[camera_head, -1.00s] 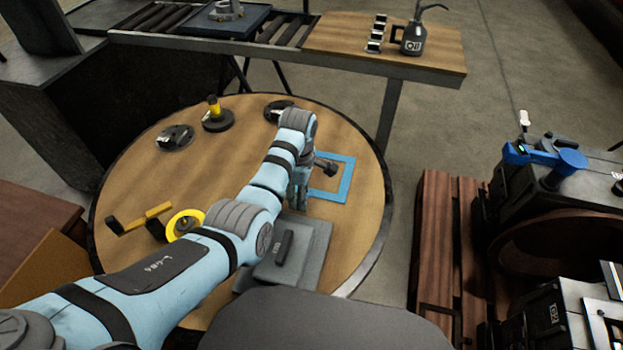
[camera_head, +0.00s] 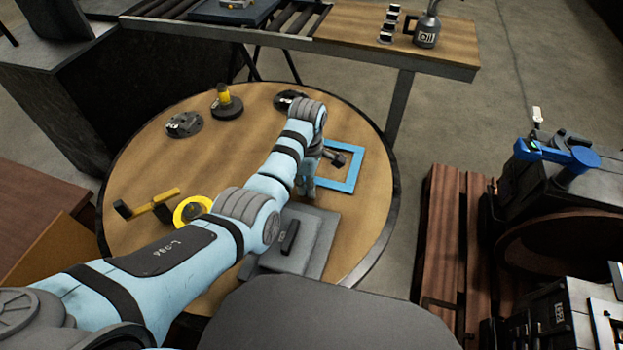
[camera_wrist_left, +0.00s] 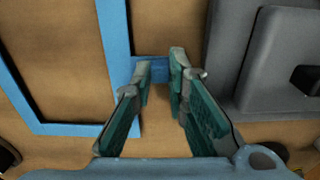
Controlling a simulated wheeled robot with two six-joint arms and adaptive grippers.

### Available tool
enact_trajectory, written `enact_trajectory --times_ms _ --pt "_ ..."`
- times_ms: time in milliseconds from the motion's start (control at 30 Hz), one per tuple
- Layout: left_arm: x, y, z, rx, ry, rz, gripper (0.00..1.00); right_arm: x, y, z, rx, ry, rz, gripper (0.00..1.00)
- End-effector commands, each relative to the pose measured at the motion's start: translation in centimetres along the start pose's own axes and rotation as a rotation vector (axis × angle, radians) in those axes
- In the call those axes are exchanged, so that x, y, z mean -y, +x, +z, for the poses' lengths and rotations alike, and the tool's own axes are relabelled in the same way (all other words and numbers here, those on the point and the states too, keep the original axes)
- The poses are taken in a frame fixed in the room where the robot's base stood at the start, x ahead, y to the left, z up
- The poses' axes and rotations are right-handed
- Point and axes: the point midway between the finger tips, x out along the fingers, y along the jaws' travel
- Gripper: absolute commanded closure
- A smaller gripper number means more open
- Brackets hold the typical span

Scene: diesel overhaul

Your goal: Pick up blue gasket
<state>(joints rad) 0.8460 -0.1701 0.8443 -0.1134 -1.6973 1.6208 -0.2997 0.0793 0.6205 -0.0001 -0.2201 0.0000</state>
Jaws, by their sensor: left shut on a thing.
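The blue gasket (camera_head: 358,172) is a flat rectangular frame at the right side of the round wooden table. In the left wrist view its blue bars (camera_wrist_left: 117,40) fill the left part, and a short blue piece lies between the fingertips. My left gripper (camera_head: 307,190) is low over the table at the gasket's near left side. In the left wrist view the left gripper's fingers (camera_wrist_left: 161,72) are close together, shut on that blue piece. The gasket looks flat on or very near the tabletop. My right gripper is not in view.
A grey block-like tray (camera_head: 318,232) sits close to the right of the gripper in the wrist view. A yellow ring (camera_head: 183,212), a yellow-handled tool (camera_head: 150,205) and dark round parts (camera_head: 184,125) lie on the table. A wooden pallet (camera_head: 440,240) stands to the right.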

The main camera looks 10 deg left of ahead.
Motion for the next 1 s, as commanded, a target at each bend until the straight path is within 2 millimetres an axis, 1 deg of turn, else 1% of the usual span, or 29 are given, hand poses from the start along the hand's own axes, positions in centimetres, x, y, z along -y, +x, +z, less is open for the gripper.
enact_trajectory --times_ms 167,467,500,600,700,800,1000 --pt "-0.1 -3.7 0.0 0.0 0.0 0.005 1.0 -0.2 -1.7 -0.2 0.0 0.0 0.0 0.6" --pt "-0.1 -14.0 0.0 0.0 0.0 0.006 1.0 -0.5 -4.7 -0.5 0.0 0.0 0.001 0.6" --pt "0.0 -15.3 0.0 0.0 0.0 0.001 1.0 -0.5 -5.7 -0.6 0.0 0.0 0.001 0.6" --pt "0.0 -17.6 0.0 0.0 0.0 0.0 1.0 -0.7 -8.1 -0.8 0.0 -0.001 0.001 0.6" --pt "0.0 -18.9 0.0 0.0 0.0 0.0 1.0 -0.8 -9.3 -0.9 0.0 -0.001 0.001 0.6" --pt "0.0 -19.4 0.0 0.0 0.0 0.0 1.0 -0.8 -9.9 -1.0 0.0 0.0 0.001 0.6" --pt "0.0 -19.4 0.0 0.0 0.001 0.0 1.0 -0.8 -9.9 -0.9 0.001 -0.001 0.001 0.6"
